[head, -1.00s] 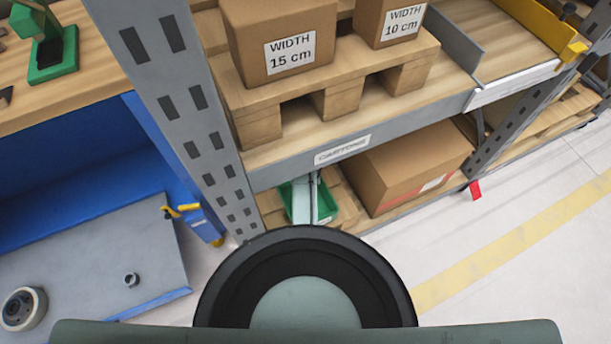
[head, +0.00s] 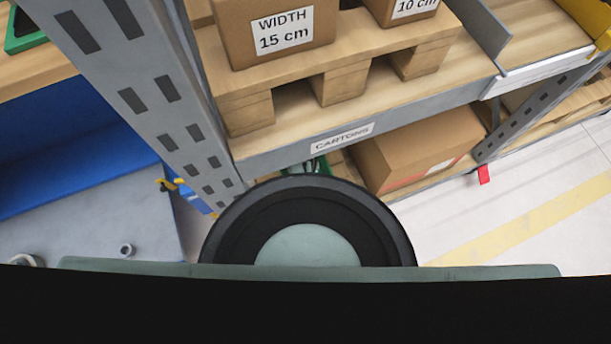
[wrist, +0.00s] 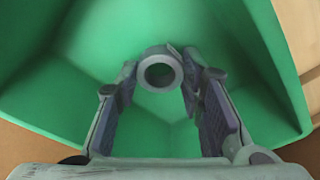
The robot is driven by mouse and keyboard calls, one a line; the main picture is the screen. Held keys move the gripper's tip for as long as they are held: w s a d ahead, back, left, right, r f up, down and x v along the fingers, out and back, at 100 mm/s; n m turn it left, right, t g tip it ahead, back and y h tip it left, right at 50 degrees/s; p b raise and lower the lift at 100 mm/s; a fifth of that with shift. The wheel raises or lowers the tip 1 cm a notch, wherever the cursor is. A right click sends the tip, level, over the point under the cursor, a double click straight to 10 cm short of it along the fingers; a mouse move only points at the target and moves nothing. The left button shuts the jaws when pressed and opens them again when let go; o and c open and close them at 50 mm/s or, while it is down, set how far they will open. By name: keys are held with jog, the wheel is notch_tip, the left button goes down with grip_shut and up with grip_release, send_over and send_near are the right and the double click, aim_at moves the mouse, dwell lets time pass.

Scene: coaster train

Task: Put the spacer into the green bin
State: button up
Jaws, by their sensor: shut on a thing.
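The spacer, a short grey ring (wrist: 145,73), is between the fingertips of my gripper (wrist: 160,78) in the wrist view. The gripper is shut on it. The green bin (wrist: 110,28) fills most of the wrist view behind and below the spacer, with its walls around the fingers. I cannot tell the exact height of the spacer over the bin floor. In the head view only a sliver of the green bin (head: 325,163) shows under the shelf; the rest is hidden behind my arm and the shelf.
A brown carton (head: 415,150) stands right of the bin on the lower shelf. The "CARTONS" shelf beam (head: 265,163) runs above the bin, with a grey rack post (head: 150,95) at its left.

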jog(key=shift+f, duration=0.3)
jog(key=shift+f, duration=0.15)
jog(key=o, duration=1.2)
jog(key=r, duration=0.4)
jog(key=s+r, duration=0.1)
jog(key=r, duration=0.7)
jog(key=shift+s+a+r, duration=0.1)
jog(key=shift+s+a, duration=0.2)
jog(key=shift+a, duration=0.05)
